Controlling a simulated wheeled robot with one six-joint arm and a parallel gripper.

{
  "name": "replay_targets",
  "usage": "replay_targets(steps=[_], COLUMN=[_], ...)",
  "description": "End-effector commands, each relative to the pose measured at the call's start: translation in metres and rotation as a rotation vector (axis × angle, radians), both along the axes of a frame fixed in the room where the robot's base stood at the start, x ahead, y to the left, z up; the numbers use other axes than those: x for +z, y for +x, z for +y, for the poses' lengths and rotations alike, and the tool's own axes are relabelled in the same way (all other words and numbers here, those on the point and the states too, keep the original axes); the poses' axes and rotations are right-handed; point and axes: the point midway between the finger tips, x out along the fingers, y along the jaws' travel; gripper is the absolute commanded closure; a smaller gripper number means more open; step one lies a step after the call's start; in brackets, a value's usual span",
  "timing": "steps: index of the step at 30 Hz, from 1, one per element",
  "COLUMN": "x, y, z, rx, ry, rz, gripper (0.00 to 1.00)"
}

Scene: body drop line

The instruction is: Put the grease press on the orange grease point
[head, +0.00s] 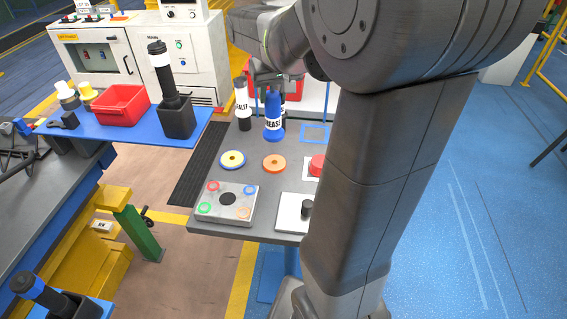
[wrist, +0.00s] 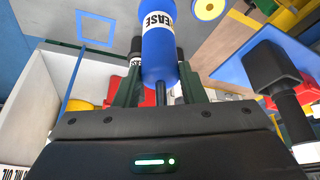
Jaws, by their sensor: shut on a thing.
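The grease press (head: 273,112) is a blue bottle with a white band lettered GREASE, upright in the head view over the grey table. The orange grease point (head: 274,163) is a round orange disc on the table, nearer the camera than the press and clear on top. I cannot tell whether the press touches the table. My arm hides part of the right side.
A yellow disc with a blue rim (head: 233,159) lies left of the orange one. A plate with coloured rings (head: 228,204) and a red button (head: 318,165) are nearer. An empty blue outline (head: 316,132) is at right.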

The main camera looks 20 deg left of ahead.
Motion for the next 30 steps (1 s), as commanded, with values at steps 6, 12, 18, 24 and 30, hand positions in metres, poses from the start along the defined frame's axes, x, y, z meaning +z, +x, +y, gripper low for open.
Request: replay_targets(steps=[6, 12, 18, 24, 30], x=[-0.031, -0.059, -0.083, -0.100, -0.099], y=[0.000, 0.000, 0.000, 0.000, 0.000], z=[0.000, 0.000, 0.000, 0.000, 0.000], rx=[0.002, 0.002, 0.001, 0.001, 0.001], ry=[-0.004, -0.001, -0.002, 0.000, 0.001], rz=[0.003, 0.000, 0.002, 0.000, 0.000], gripper=[1.00, 1.00, 1.00, 1.00, 1.00])
